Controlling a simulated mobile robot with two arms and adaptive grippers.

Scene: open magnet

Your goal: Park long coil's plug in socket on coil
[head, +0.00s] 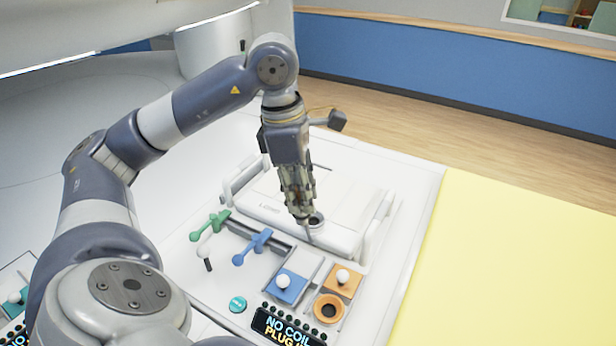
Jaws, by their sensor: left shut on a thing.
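The long coil (345,236) is a white, block-like unit with raised side handles and lettering on its top, lying on the white table. A round socket (317,219) with a dark centre shows on the coil, just right of my fingertips. My left gripper (301,213) points down over the coil's front edge and is shut. A thin grey piece, which looks like part of the plug (309,236), sticks out below the fingertips. The fingers hide most of it, and I cannot tell whether it touches the coil. My right gripper is not in view.
An orange ring socket (328,309) sits in front, by orange (345,285) and blue (286,287) panels with white knobs. Green (210,226) and blue (252,247) levers stand left. A display (288,328) reads "NO COIL". A yellow surface (500,270) lies clear at right.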

